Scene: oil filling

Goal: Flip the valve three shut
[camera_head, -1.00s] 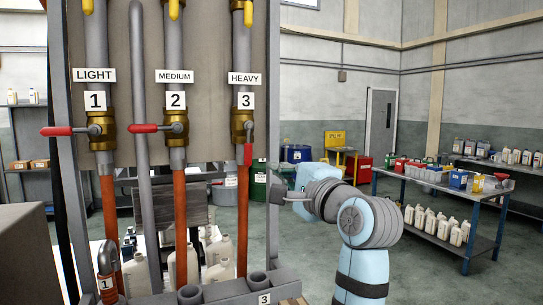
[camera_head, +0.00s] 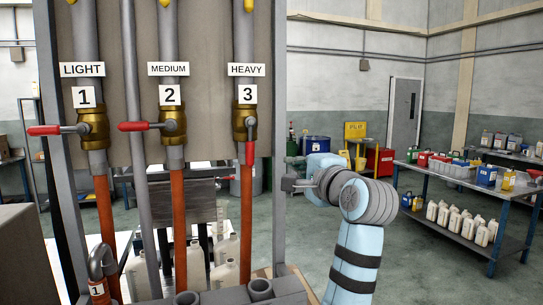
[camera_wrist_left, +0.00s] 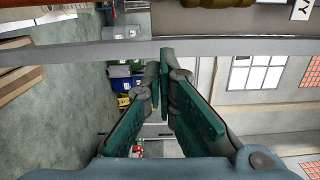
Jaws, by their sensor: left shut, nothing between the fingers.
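Valve three (camera_head: 244,120) is a brass valve on the pipe under the HEAVY label and the number 3. Its red handle (camera_head: 250,153) points straight down along the pipe. My left gripper (camera_head: 287,184) is right of and below that handle, beside the rack's grey right upright, apart from the handle. In the left wrist view its green-padded fingers (camera_wrist_left: 161,82) meet at the tips with nothing between them. Part of a brass valve (camera_wrist_left: 215,3) shows at that view's top edge. My right gripper is not in view.
Valve one (camera_head: 93,127) and valve two (camera_head: 172,122) have red handles pointing left, across their pipes. The grey upright (camera_head: 279,130) stands between my gripper and the pipes. A bottle-laden table (camera_head: 470,180) stands farther right. The floor between is clear.

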